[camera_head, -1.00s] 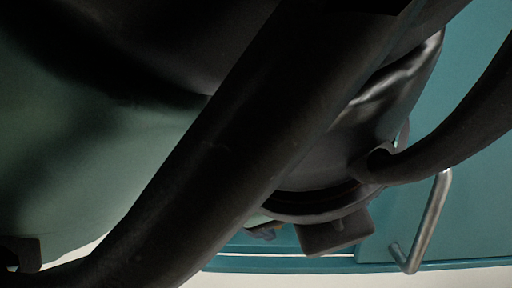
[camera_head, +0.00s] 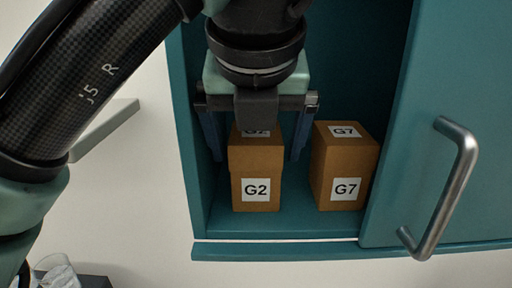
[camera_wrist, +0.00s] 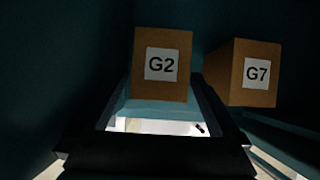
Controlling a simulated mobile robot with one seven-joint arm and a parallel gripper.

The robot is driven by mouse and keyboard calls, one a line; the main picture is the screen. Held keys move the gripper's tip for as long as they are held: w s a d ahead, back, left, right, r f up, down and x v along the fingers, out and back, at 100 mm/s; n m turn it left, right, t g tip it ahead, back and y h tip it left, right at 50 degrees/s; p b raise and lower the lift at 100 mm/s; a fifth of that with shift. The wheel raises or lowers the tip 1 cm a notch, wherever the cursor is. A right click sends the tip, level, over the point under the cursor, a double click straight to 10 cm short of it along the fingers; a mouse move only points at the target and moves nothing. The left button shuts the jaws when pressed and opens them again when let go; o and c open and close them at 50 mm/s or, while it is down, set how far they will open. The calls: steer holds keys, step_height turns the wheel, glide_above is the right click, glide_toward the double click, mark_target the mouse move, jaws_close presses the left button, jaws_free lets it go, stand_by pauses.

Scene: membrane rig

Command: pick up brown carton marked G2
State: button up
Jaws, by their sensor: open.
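The brown carton marked G2 (camera_head: 256,165) stands upright on the floor of a teal cabinet, with white labels on its front and top. In the wrist view the G2 carton (camera_wrist: 162,92) shows ahead, its label facing me. My gripper (camera_head: 256,135) is open. Its two blue fingers reach down on either side of the G2 carton, left and right, with gaps visible between fingers and carton. The gripper body hides part of the carton's top.
A second brown carton marked G7 (camera_head: 341,168) stands just right of the right finger. The cabinet (camera_head: 285,225) has a left wall close to the left finger. A teal door panel with a metal handle (camera_head: 450,190) covers the right side.

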steer(key=shift+w, duration=0.2)
steer(key=b+x, duration=0.1)
steer(key=x, duration=0.1)
steer(key=b+x, duration=0.2)
steer(key=x, duration=0.1)
steer(key=shift+w+f, duration=0.1)
steer(key=shift+w, duration=0.3)
steer(key=c, duration=1.3)
steer(key=shift+c, duration=0.4)
